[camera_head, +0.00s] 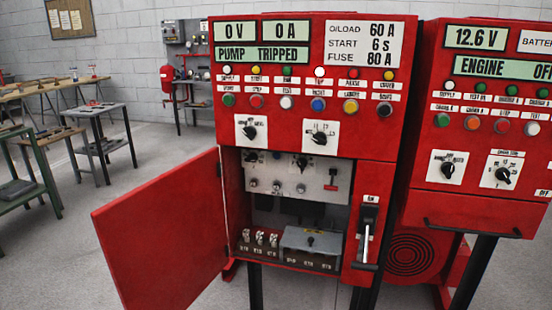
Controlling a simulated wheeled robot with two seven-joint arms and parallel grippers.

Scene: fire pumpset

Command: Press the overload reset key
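A red pump control cabinet (310,130) stands at the centre, with displays reading 0 V, 0 A and PUMP TRIPPED (262,55). A row of coloured lamps and a row of push buttons, including a blue button (318,105), cross its front. The red lower door (163,238) is swung open to the left. Inside, a grey panel (290,178) carries small knobs, round keys and a red T-shaped part (332,178). The small labels are unreadable, so I cannot tell which one is the overload reset key. Neither of my grippers shows.
Below the grey panel are several small fuse-like parts (260,239) and a grey box (311,240). A second red cabinet (484,120) stands close at right. Benches (97,120) stand at left.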

